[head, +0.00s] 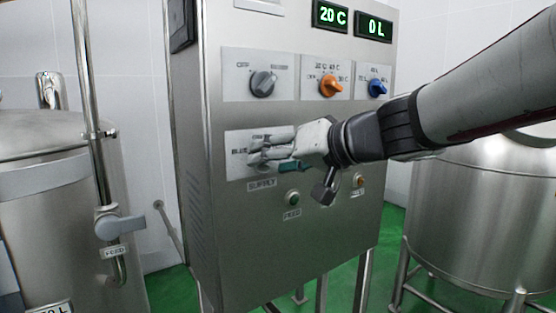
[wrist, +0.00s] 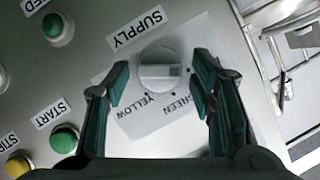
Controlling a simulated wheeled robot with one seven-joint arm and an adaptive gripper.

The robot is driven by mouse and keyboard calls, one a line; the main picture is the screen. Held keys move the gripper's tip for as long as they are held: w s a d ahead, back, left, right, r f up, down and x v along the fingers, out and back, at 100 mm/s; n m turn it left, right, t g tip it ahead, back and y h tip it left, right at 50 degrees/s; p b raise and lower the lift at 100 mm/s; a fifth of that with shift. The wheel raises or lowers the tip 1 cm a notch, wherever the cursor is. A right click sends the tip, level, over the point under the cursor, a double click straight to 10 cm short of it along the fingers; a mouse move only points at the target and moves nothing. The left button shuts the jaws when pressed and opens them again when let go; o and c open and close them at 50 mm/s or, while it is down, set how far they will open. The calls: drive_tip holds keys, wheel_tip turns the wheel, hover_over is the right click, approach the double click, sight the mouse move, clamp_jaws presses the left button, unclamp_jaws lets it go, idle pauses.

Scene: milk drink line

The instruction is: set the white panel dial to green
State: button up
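The white panel dial (wrist: 160,72) shows in the wrist view on a pale plate with the label SUPPLY above it and the words GREEN and YELLOW below it. A grey mark on its bar is on the right, apparently away from GREEN. My gripper (wrist: 161,80) is open, with one finger on each side of the dial and gaps visible between fingers and dial. In the head view my gripper (head: 262,152) is in front of the same plate and hides the dial. The label BLUE shows there at the plate's left.
Above are a grey dial (head: 263,84), an orange dial (head: 329,86) and a blue dial (head: 377,88). A green button (head: 293,197) sits below the plate. In the wrist view, START (wrist: 64,139) and STIR (wrist: 18,165) buttons are at left. Steel tanks flank the cabinet.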

drive_tip(key=c, duration=0.8)
drive_tip(key=shift+b, duration=0.3)
drive_tip(key=m+b, duration=0.1)
drive_tip(key=m+y+b, duration=0.1)
drive_tip(key=b, duration=0.1)
drive_tip(key=shift+w+d+f, duration=0.1)
drive_tip(key=shift+w+f, duration=0.1)
drive_tip(key=shift+f, duration=0.05)
drive_tip(key=m+y+b, duration=0.1)
drive_tip(key=m+b, duration=0.1)
drive_tip(key=b, duration=0.1)
drive_tip(key=shift+f, duration=0.1)
drive_tip(key=m+y+b, duration=0.1)
drive_tip(key=m+b, duration=0.2)
drive_tip(key=b, duration=0.1)
drive_tip(key=shift+d+f+y+b, duration=0.1)
drive_tip(key=shift+y+b, duration=0.3)
drive_tip(key=shift+m+y+b, duration=0.4)
drive_tip(key=shift+m+b, duration=0.7)
